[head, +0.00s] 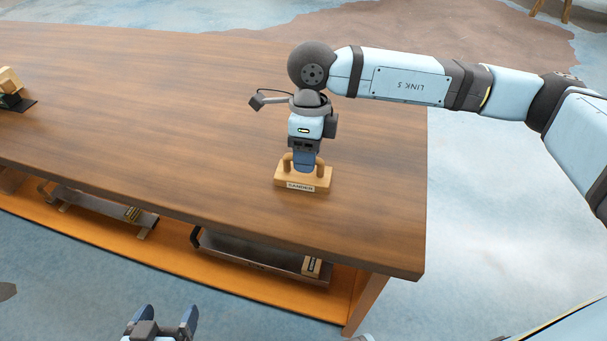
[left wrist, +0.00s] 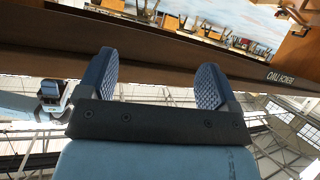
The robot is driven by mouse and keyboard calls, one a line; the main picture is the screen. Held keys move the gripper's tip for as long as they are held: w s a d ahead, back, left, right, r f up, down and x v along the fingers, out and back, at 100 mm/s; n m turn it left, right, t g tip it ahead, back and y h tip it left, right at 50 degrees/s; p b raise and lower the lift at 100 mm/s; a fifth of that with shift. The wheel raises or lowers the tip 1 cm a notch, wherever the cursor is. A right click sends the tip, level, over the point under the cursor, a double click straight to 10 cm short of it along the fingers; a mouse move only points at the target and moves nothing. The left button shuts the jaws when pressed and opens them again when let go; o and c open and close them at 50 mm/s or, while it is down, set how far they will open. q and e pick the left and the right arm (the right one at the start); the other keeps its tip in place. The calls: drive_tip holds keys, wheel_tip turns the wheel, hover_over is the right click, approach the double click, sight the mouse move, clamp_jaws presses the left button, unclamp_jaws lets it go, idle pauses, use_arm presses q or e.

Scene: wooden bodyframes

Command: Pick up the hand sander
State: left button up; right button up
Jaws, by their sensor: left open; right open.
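The hand sander (head: 318,183) is a light wooden block with a front label reading SANDER and a raised wooden handle, lying on the brown bench top (head: 200,115). My right gripper (head: 303,165) points down over it, with its blue fingers at the handle between the two handle ends. It is open; the fingers and wrist hide the middle of the handle, and I cannot tell whether they touch it. My left gripper (head: 162,318) is open and empty in front of the bench, low in the head view; its two fingers (left wrist: 155,80) stand wide apart in the left wrist view.
A dark pad with a wooden piece (head: 12,90) lies at the bench's far left. Under the top, an orange shelf (head: 150,245) holds grey trays (head: 265,262) with small labelled items. The bench top around the sander is clear. The bench's right edge is close by.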

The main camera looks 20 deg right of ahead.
drive_tip(key=shift+s+f, duration=0.15)
drive_tip(key=shift+f, duration=0.6)
clamp_jaws()
drive_tip(key=shift+r, duration=0.1)
drive_tip(key=shift+r, duration=0.1)
wheel_tip(320, 180, up, 20)
drive_tip(key=p, duration=0.3)
